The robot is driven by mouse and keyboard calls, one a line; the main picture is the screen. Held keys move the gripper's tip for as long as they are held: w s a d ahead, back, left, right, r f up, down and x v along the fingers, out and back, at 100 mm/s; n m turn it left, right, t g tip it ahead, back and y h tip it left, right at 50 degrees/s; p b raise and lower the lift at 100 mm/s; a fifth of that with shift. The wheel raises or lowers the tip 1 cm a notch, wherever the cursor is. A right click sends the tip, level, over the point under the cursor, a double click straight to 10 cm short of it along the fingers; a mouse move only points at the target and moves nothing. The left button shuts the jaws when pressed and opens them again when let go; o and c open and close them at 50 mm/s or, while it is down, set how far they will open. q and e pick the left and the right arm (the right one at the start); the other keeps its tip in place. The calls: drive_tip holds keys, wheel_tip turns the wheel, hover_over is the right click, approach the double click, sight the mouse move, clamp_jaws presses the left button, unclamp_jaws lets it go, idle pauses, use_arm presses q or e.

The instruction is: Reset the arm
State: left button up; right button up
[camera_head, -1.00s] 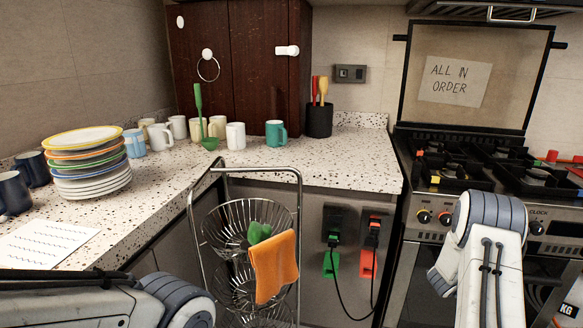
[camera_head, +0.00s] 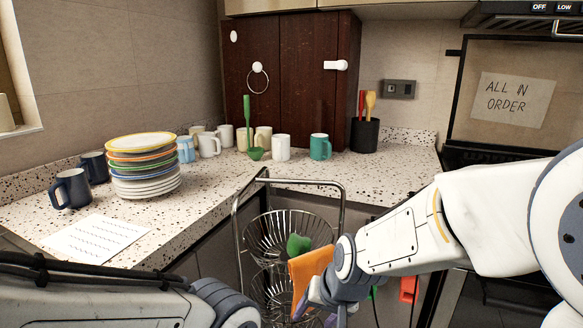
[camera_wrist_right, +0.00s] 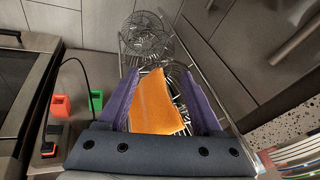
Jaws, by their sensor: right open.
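My right gripper (camera_head: 322,308) is low in the head view, beside the orange cloth (camera_head: 308,274) that hangs on the wire basket rack (camera_head: 342,205). In the right wrist view the purple fingers of this gripper (camera_wrist_right: 160,74) are spread apart. The orange cloth (camera_wrist_right: 158,102) shows between them there; I cannot tell whether they touch it. My left arm crosses the lower left of the head view, and its gripper is outside the picture.
A plate stack (camera_head: 146,187), a dark mug (camera_head: 70,188), a paper sheet (camera_head: 95,238) and several mugs stand or lie on the speckled counter (camera_head: 210,205). A green cloth (camera_head: 298,245) sits in the rack. A sign (camera_head: 513,100) is above the stove at right.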

drive_tip(key=s+r+n+g+h, duration=0.3)
drive_tip(key=s+n, duration=0.7)
drive_tip(key=s, duration=1.1)
wheel_tip(320, 180, up, 19)
drive_tip(key=m+g+y+p, duration=0.1)
drive_tip(key=p, duration=1.9)
drive_tip(key=shift+w+f, duration=0.15)
drive_tip(key=shift+w, duration=0.3)
drive_tip(key=shift+d, duration=0.1)
